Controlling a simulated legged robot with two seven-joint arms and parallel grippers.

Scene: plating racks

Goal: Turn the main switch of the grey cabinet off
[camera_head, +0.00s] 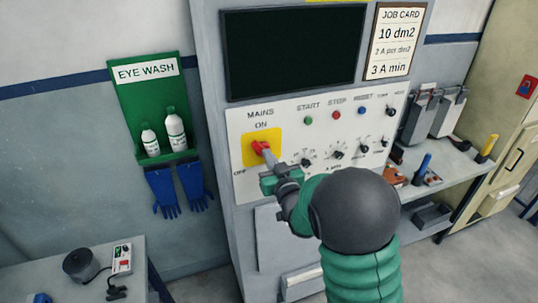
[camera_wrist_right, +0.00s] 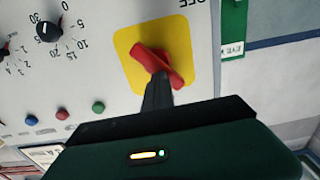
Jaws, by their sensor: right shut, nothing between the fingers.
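The grey cabinet (camera_head: 208,60) stands in the middle of the head view. Its main switch is a red handle (camera_head: 259,147) on a yellow plate (camera_head: 276,136), with "ON" printed above and "OFF" at lower left. In the right wrist view, which is turned over, the red handle (camera_wrist_right: 148,58) lies slantwise on the yellow plate (camera_wrist_right: 180,35). My right gripper (camera_head: 266,156) is shut and empty, its tips at the handle. In the wrist view the dark fingers (camera_wrist_right: 159,85) overlap the handle's lower edge; I cannot tell whether they press on it. My left gripper is out of view.
The panel (camera_head: 300,125) beside the switch carries several buttons and black knobs. A green eye wash board (camera_head: 124,100) with bottles and blue gloves hangs left. A bench (camera_head: 455,172) with tools stands right. A small table (camera_head: 50,290) stands at lower left.

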